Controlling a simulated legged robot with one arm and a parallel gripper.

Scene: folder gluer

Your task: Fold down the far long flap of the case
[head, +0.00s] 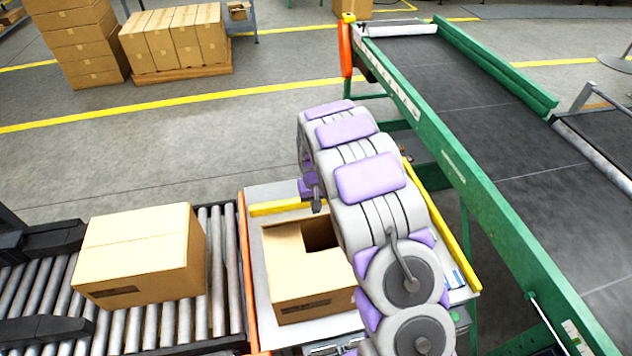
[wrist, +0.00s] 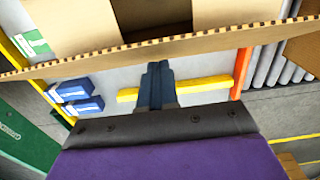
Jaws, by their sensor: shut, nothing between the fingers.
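The open brown cardboard case (head: 305,285) stands on the pale table between the rollers and the green conveyor. In the head view its near part is covered by tan cardboard and a dark opening shows behind; my arm hides its right side. In the wrist view the corrugated edge of the far long flap (wrist: 210,45) runs across the picture, with the case's inside beyond it. My gripper (head: 317,205) is shut and empty, past the far side of the case. Its fingers (wrist: 157,72) point close to the flap edge; I cannot tell whether they touch.
A closed box (head: 140,255) sits on the rollers at left, past an orange rail (head: 246,270). A yellow bar (wrist: 190,87) lies across the table's far side. Blue items (wrist: 78,95) lie near it. The green-framed conveyor (head: 470,190) flanks the right.

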